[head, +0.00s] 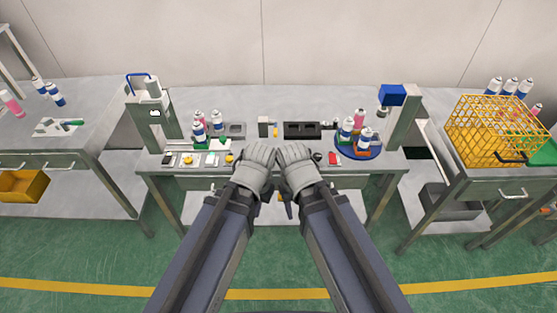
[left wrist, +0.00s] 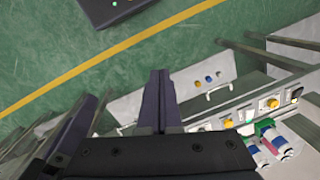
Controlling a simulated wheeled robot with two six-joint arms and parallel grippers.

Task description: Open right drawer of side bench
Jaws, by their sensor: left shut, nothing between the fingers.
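The side bench on the left (head: 80,125) has a front with two drawer handles, the left one (head: 13,165) and the right one (head: 60,164); both drawers look closed. The bench on the right (head: 470,190) has a drawer front with a metal handle (head: 513,194), also looking closed. My left gripper (head: 268,193) hangs in front of the centre bench, far from these handles. Its dark fingers lie together and empty in the left wrist view (left wrist: 160,75).
The centre bench (head: 160,180) holds cans, small parts and a round blue tray (head: 358,151). A yellow wire basket (head: 495,130) stands on the right bench. A yellow bin (head: 22,186) sits under the left bench. The green floor before the benches is clear.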

